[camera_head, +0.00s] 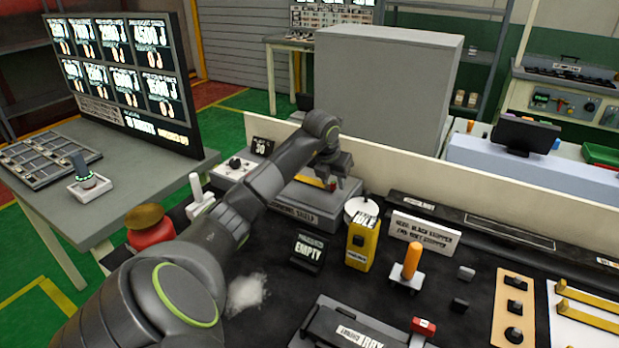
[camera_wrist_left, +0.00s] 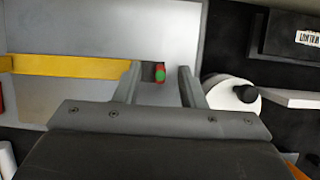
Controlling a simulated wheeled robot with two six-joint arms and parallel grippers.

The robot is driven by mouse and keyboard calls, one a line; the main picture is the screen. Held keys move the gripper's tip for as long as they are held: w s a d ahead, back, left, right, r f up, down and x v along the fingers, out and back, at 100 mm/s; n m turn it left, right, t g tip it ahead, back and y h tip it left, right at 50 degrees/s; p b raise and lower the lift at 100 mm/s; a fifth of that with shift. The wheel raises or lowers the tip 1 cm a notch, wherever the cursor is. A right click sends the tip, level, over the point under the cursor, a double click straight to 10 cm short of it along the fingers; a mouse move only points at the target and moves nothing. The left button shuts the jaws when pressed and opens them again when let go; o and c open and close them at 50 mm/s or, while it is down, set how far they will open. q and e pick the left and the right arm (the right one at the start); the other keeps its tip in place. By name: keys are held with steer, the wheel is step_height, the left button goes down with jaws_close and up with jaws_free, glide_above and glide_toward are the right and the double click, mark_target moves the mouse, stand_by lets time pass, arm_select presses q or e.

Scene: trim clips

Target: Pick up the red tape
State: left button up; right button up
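No roll that I can clearly tell is red tape shows. A small red piece with a green spot (camera_wrist_left: 160,74) sits in the gap between my left gripper's fingers in the left wrist view, at the right end of a yellow strip (camera_wrist_left: 70,65); I cannot tell whether it is the red tape. My left gripper (camera_head: 334,172) is open over the grey shelf (camera_head: 300,200) at the back of the bench. In the left wrist view its two fingers (camera_wrist_left: 160,72) stand apart with no visible grip on anything. My right gripper is not in view.
A white round piece with a black knob (camera_wrist_left: 232,94) is just right of the fingers. A yellow box (camera_head: 361,245), an "EMPTY" sign (camera_head: 308,250) and an orange-handled tool (camera_head: 411,262) stand on the black bench. A low cream panel (camera_head: 480,195) runs behind.

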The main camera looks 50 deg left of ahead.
arm_select(q)
jaws_close()
steer(key=shift+r, duration=0.1)
step_height(320, 180, up, 10)
steer(key=b, duration=0.2)
steer(key=shift+s, duration=0.1)
